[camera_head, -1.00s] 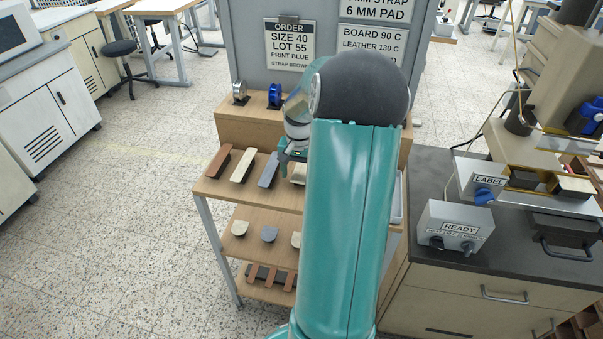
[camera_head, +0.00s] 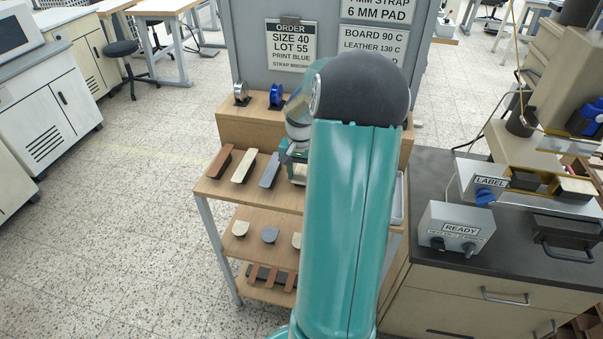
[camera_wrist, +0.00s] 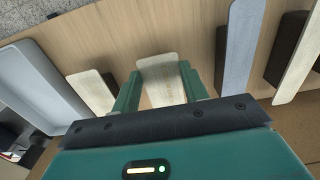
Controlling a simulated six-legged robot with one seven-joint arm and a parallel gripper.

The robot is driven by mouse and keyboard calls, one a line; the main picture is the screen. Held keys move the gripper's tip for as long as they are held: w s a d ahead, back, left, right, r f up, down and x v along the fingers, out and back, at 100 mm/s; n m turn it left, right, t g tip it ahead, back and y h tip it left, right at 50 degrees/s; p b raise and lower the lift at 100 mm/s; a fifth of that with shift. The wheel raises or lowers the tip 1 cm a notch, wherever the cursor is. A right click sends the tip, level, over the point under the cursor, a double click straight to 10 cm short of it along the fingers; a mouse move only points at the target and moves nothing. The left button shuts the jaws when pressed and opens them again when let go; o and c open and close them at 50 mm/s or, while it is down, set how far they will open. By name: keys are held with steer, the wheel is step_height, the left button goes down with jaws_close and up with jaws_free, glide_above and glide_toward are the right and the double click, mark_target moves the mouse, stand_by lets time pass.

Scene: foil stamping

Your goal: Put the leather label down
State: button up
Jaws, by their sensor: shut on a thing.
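In the wrist view, the two green fingers of my gripper (camera_wrist: 160,72) are closed on the sides of a cream, round-cornered piece, which I take to be the leather label (camera_wrist: 162,84). Its lower end is hidden by my gripper body. In the head view, my gripper (camera_head: 294,154) is low over the top shelf of the wooden rack (camera_head: 222,189), with a pale piece (camera_head: 298,172) just below it. My arm hides the right side there. I cannot tell whether the label touches the shelf.
Brown (camera_head: 219,161), cream (camera_head: 243,166) and blue-grey (camera_head: 269,170) strips lie to the left on the shelf. In the wrist view, another cream piece (camera_wrist: 92,92) and a grey tray (camera_wrist: 38,85) lie left of the label.

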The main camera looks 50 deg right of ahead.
mark_target(301, 178)
steer(key=shift+r, duration=0.1)
step_height(301, 178, up, 3)
steer(key=s+a+r, duration=0.9)
steer(key=a+r, duration=0.1)
steer(key=shift+s+a+r, duration=0.15)
steer(key=shift+s+a, duration=0.05)
steer(key=shift+a, duration=0.05)
